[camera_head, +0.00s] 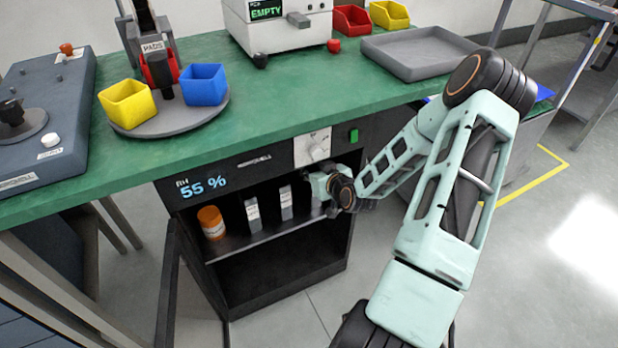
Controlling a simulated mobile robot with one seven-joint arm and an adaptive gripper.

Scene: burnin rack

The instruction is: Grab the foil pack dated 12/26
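Two upright grey packs stand on the upper shelf of the open dry cabinet under the bench, a left pack (253,214) and a right pack (286,203). Each has a pale label, too small to read, so I cannot tell which is dated 12/26. My gripper (325,206) is at the right side of the cabinet opening, just right of the right pack. The wrist largely hides its fingers, and I cannot tell whether it is open or holds anything. Part of the shelf behind it is hidden.
An orange jar (211,222) stands left of the packs on the shelf (262,240). The lower compartment (280,275) looks empty. The cabinet door (168,295) hangs open at left. The green bench top (300,95) overhangs the cabinet, whose display reads 55 % (203,187).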

